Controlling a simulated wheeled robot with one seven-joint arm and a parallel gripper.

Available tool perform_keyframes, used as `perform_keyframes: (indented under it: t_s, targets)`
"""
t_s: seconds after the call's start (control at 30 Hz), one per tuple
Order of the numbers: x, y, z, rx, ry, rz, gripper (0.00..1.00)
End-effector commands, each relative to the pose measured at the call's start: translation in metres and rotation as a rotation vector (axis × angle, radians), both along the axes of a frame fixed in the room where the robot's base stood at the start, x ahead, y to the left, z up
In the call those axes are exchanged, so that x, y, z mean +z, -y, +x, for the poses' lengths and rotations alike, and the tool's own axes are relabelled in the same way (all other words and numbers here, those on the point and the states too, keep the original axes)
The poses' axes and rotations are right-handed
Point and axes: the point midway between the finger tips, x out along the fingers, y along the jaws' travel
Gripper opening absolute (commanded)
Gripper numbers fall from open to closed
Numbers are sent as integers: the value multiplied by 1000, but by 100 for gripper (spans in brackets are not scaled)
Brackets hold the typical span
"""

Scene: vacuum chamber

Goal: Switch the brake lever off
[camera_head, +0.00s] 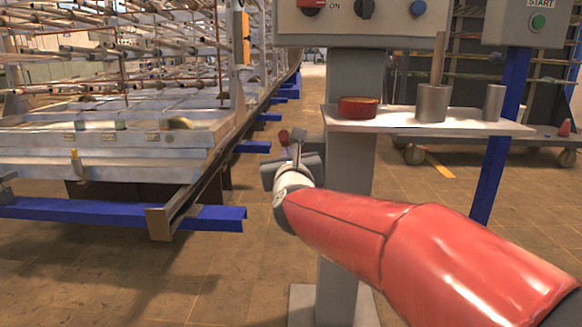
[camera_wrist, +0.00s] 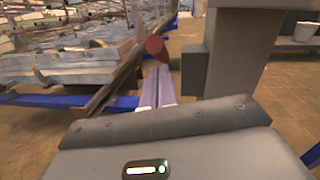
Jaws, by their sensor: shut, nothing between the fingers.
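The brake lever shows as a red knob (camera_head: 283,137) just left of the grey post in the head view. In the wrist view the red knob (camera_wrist: 155,46) sits on a short dark stem beside a grey block on the post. My gripper (camera_head: 298,150) is shut and empty, at the end of my red arm. Its pale fingers (camera_wrist: 158,82) point toward the knob and end just below it in the wrist view. I cannot tell whether they touch it. The lever's base is partly hidden in the head view.
The grey post (camera_head: 352,180) stands right beside the lever. A shelf (camera_head: 400,122) on it carries a red round dish (camera_head: 358,107) and metal cylinders (camera_head: 433,103). A control box (camera_head: 395,22) is above. A long machine frame with blue beams (camera_head: 215,215) fills the left.

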Motion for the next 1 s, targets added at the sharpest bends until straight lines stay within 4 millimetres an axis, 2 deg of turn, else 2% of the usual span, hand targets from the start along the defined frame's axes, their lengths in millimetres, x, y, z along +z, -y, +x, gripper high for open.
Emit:
perform_keyframes:
  t_s: [0.17, 0.67, 1.0]
  targets:
    - [11, -3, 10, 1, -2, -1, 0]
    - [14, -3, 11, 0, -8, 0, 0]
    - [44, -2, 22, 0, -105, 5, 0]
